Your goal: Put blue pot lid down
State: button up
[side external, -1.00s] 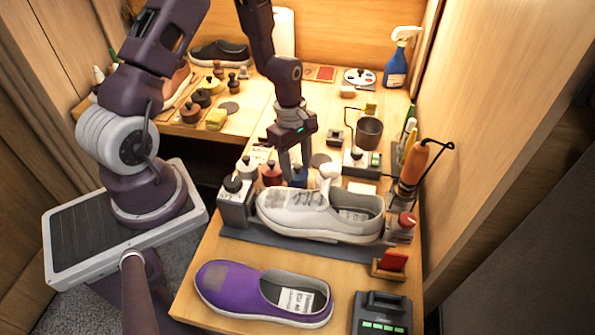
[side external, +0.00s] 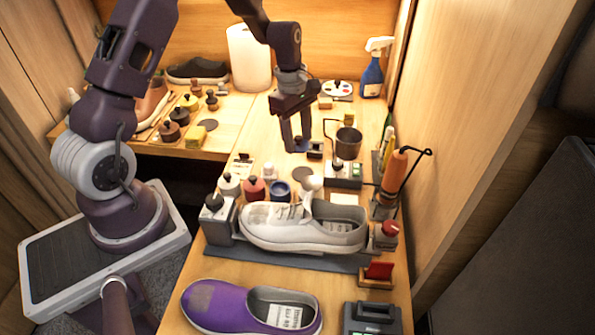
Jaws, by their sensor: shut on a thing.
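My gripper (side external: 296,147) is shut on the blue pot lid (side external: 297,149), a small dark-blue piece between the fingertips, partly hidden by them. It is up and behind the blue pot (side external: 279,191), which stands open behind the white sneaker. I cannot tell whether the lid touches the table.
A red pot (side external: 253,188) and a white pot (side external: 229,184) stand left of the blue pot. The white sneaker (side external: 300,228) is in front. A metal cup (side external: 347,143) and small dark block stand right of my gripper. Bare table lies left of it.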

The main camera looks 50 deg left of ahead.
aim_at(303, 174)
jog(key=w+f, duration=0.2)
jog(key=shift+a+f, duration=0.4)
notch_tip(303, 174, down, 8)
jog(key=shift+f, duration=0.15)
jog(key=o, duration=1.3)
jog(key=shift+f, duration=0.1)
